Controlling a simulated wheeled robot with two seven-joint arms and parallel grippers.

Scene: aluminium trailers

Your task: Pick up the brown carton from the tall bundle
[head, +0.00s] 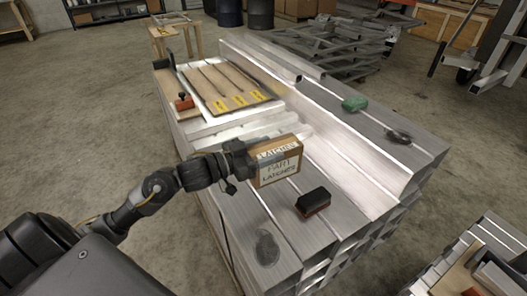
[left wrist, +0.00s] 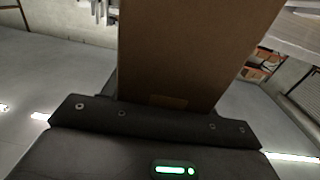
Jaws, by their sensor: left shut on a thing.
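The brown carton (head: 278,164) has a label reading "PART LATCHES" on its side. My left gripper (head: 250,160) is shut on the carton, near its left end in the head view. The carton appears to be held above the tall bundle (head: 300,222) of aluminium profiles, though the exact gap is hard to tell. In the left wrist view the carton (left wrist: 195,50) fills the upper middle, in front of the gripper (left wrist: 160,115); the fingertips are hidden there. My right gripper does not show.
A black and red block (head: 313,201) and a dark round item (head: 267,248) lie on the bundle's near part. A green item (head: 354,103) and a dark item (head: 398,137) lie on its right side. Brown boards (head: 226,86) with yellow labels lie at the back left. Concrete floor surrounds the bundle.

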